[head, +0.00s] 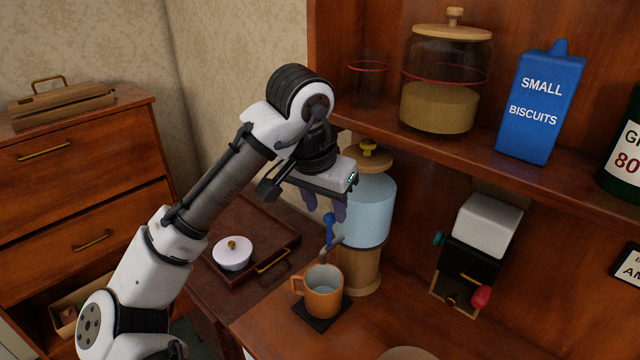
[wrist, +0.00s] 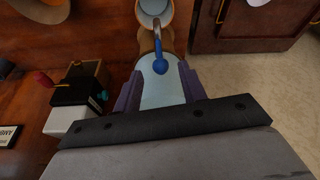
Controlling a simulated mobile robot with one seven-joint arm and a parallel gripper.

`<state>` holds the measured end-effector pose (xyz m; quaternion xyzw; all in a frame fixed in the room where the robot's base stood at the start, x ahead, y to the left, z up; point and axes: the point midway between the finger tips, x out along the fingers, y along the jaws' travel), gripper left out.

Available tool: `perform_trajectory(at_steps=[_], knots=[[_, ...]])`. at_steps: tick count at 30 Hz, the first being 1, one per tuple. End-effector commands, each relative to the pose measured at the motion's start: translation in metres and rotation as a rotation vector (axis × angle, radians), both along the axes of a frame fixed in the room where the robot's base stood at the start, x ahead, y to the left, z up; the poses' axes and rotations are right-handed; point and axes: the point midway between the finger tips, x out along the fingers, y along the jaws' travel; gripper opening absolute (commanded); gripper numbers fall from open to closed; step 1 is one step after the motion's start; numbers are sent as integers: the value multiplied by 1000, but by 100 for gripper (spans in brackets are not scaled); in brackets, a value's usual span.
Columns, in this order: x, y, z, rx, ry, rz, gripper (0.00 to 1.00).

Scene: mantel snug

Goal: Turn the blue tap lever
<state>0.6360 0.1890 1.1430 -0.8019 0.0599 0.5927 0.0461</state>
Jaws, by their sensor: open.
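The blue tap lever (head: 329,228) stands upright on the spout of a water dispenser (head: 372,205), a glass tank on a wooden stand. In the wrist view the lever (wrist: 160,64) shows between and beyond my fingertips. My gripper (head: 325,206) is open, pointing down just above the lever, with its purple fingers in front of the tank. In the wrist view my gripper (wrist: 158,84) holds nothing. An orange mug (head: 322,293) with clear or pale contents stands on a dark coaster (head: 318,317) under the tap.
A black and white grinder-like machine (head: 480,245) stands right. A shelf (head: 400,140) above bears a glass jar (head: 443,85) and a blue biscuit box (head: 540,105).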

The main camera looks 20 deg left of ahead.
Motion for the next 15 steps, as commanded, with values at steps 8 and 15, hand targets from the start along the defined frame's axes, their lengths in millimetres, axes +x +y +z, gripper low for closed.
perform_trajectory(at_steps=[8,15], knots=[[-13,2,43,3,0,2,41],[-17,2,56,0,0,-1,41]])
